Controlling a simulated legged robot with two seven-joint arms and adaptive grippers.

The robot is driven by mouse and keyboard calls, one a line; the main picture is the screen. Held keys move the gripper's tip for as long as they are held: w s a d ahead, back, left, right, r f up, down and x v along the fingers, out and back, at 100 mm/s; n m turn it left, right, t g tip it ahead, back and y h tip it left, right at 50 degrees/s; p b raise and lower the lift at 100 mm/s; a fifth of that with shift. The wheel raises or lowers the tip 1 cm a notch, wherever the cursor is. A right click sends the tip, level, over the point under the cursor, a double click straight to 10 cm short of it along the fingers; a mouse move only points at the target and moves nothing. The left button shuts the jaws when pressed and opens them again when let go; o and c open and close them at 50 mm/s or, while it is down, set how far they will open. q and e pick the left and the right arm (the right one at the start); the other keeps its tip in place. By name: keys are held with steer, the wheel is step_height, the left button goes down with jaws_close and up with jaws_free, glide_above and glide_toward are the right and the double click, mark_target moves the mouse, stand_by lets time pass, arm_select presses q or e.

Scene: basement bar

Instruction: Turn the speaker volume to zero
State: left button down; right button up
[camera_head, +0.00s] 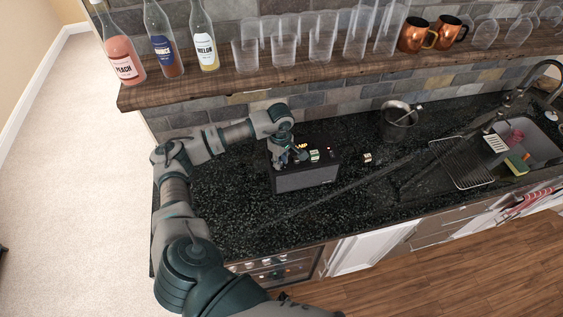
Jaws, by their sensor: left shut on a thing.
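The speaker (308,179) is a black box with a grey front. It stands on the dark speckled counter in the middle of the view. Small light and yellow markings and a pale knob-like part (315,155) show on its top. My left arm reaches in over the counter from the left. My left gripper (292,157) is at the top left of the speaker, shut on what appears to be a knob there. The fingers hide that knob, so its setting cannot be read. My right gripper is not in view.
A shelf (190,88) with bottles, clear glasses and copper mugs runs above the counter (370,190). A dark bucket (398,122) and a small block (367,158) stand right of the speaker. A drying rack (462,162) and sink are at the far right.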

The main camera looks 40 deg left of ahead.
arm_select(q)
steer(key=n, duration=0.1)
steer(key=n+b, duration=0.1)
steer(key=n, duration=0.1)
steer(key=shift+w+a+f+n+b, duration=0.1)
steer(key=shift+a+n+b, duration=0.15)
steer(key=shift+n+b, duration=0.05)
steer(key=n+b, duration=0.1)
steer(key=n, duration=0.3)
steer(key=shift+n, duration=0.3)
steer(key=n+b, duration=0.1)
steer(key=n, duration=0.4)
steer(key=shift+f, duration=0.1)
steer(key=n+b, duration=0.1)
steer(key=n, duration=0.4)
steer(key=shift+a, duration=0.1)
stand_by(0.4)
steer(key=c, duration=0.9)
jaws_free()
steer(key=shift+c, duration=0.2)
